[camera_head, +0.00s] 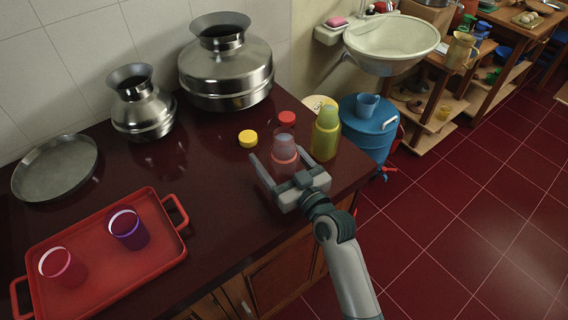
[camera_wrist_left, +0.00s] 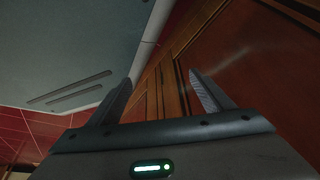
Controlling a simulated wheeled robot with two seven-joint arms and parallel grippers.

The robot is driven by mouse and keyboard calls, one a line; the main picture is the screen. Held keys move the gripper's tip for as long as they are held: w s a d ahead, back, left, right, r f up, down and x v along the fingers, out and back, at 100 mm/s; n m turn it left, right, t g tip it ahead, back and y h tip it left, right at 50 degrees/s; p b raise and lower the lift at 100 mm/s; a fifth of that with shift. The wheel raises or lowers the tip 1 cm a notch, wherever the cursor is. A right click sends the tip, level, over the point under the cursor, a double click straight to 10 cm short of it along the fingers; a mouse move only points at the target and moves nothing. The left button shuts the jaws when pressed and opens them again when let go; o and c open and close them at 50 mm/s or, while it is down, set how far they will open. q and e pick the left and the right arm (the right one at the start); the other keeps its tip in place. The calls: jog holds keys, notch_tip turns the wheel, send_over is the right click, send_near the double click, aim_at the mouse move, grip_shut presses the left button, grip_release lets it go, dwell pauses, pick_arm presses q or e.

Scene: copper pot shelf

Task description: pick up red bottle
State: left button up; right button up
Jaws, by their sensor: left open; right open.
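The red bottle (camera_head: 284,158), translucent with a pale upper part, stands upright on the dark red counter near its right end. My right gripper (camera_head: 280,163) reaches in from the front with its fingers apart, and the bottle stands between or just beyond them. I cannot tell whether they touch it. The bottle's lower part is partly hidden by the gripper. My left gripper (camera_wrist_left: 160,84) is open and empty in the left wrist view, facing wooden cabinet panels. It is outside the head view.
A yellow-green bottle (camera_head: 326,134) stands close right of the red one. A red cap (camera_head: 287,118) and a yellow cap (camera_head: 248,139) lie behind. A red tray (camera_head: 107,272) with two cups is at the left; metal pots (camera_head: 226,78) stand at the back.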

pick_arm(q)
jog(key=shift+s, duration=0.2)
pick_arm(e)
jog(key=shift+c, duration=1.1)
jog(key=shift+r, duration=0.1)
jog(key=c, duration=1.3)
pick_arm(q)
jog(key=shift+s+f, duration=0.15)
jog(key=shift+s, duration=0.25)
pick_arm(e)
jog(key=shift+c, duration=0.2)
pick_arm(q)
jog(key=shift+w, duration=0.15)
pick_arm(e)
jog(key=shift+r, duration=0.15)
